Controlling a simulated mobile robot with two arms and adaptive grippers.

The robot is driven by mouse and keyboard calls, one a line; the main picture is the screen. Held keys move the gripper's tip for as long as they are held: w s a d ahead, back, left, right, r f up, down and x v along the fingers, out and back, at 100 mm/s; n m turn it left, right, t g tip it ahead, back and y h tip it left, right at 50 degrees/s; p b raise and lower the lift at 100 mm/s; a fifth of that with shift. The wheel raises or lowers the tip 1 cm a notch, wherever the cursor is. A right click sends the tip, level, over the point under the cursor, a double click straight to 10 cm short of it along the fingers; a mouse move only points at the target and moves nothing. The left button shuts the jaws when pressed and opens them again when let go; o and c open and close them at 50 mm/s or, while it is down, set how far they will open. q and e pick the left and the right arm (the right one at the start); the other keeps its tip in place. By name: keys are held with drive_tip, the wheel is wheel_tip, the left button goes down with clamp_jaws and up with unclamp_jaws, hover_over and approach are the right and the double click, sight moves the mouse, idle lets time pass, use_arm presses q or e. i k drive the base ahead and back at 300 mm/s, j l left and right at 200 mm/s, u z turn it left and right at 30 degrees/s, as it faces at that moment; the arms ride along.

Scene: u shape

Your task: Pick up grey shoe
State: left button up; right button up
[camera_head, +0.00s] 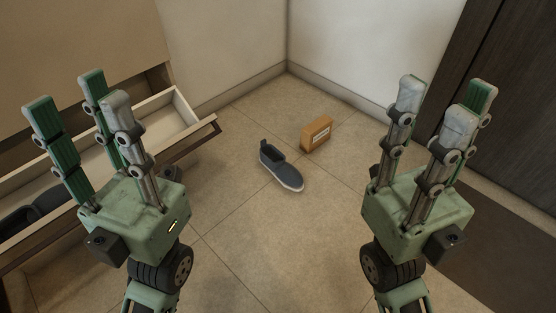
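One grey shoe (281,169) with a white sole lies on the tiled floor near the middle of the view, its toe toward the lower right. My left gripper (85,97) is up at the left, with its fingers spread open and empty. My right gripper (446,103) is up at the right, also open and empty. Both grippers are well apart from the shoe, one on each side of it.
A small orange-brown box (316,133) stands just right of and behind the shoe. An open drawer (178,108) at the left holds dark items (20,222). Walls meet in a corner behind; a dark mat (500,260) lies at the lower right. Floor (265,250) in front is clear.

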sight(291, 178)
drive_tip(key=l+u, duration=0.1)
drive_tip(key=u, duration=0.3)
drive_tip(key=i+l+u, duration=0.1)
drive_tip(key=u, duration=0.3)
drive_tip(key=l+u, duration=0.15)
drive_tip(key=u, duration=0.2)
drive_tip(key=l+u, duration=0.25)
drive_tip(key=l, duration=0.4)
drive_tip(key=l+u, duration=0.25)
drive_tip(key=l, duration=0.4)
drive_tip(key=l+u, duration=0.25)
drive_tip(key=l, duration=0.35)
drive_tip(key=k+l+u, duration=0.25)
drive_tip(key=l, duration=2.4)
drive_tip(key=i, duration=0.1)
